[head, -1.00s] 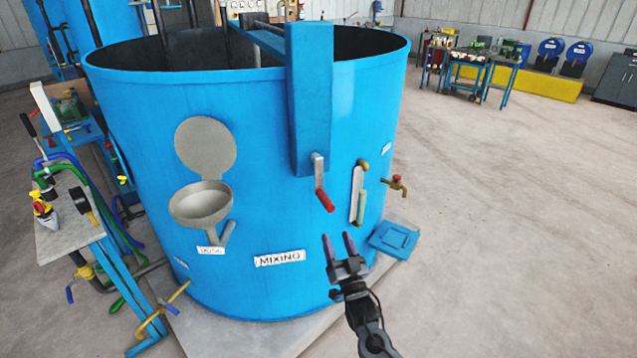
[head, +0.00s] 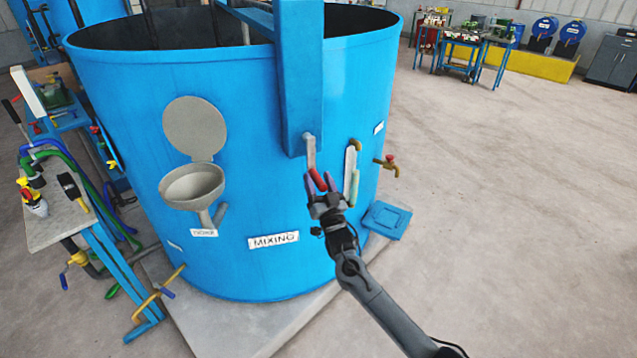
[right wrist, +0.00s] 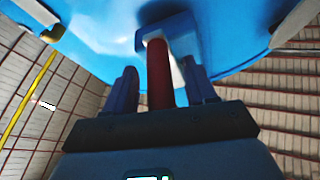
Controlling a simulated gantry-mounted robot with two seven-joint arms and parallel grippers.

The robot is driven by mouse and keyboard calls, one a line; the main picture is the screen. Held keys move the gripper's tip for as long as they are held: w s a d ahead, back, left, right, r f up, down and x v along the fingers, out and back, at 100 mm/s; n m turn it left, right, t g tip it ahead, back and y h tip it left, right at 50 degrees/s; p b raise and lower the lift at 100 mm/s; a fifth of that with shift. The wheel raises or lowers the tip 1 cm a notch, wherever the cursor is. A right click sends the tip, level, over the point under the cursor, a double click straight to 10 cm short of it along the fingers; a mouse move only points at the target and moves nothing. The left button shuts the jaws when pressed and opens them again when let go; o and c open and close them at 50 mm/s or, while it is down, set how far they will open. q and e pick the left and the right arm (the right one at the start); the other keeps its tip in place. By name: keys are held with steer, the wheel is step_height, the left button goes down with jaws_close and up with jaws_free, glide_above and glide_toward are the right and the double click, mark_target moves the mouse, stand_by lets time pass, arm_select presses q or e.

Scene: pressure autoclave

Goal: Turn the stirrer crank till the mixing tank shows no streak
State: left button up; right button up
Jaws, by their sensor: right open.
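The blue mixing tank (head: 240,130) has a label reading MIXING. The stirrer crank (head: 309,151) hangs from the blue box column (head: 302,90) on the tank's front, its red handle (head: 318,179) pointing down. My right gripper (head: 320,184) is open at the crank handle. In the right wrist view the red handle (right wrist: 159,72) stands between the two open fingers of my right gripper (right wrist: 163,90), with gaps on both sides. A sight glass (head: 351,175) is on the tank wall right of the crank; its contents are too small to read. My left gripper is out of view.
A grey dosing funnel (head: 193,186) with a round lid is left of the crank. A tap (head: 388,165) sticks out at the right, above a blue plate (head: 388,220). A side bench (head: 60,224) with hoses stands left.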

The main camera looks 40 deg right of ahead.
steer(key=shift+w, duration=0.15)
jaws_close()
stand_by(0.4)
steer(key=shift+d, duration=0.1)
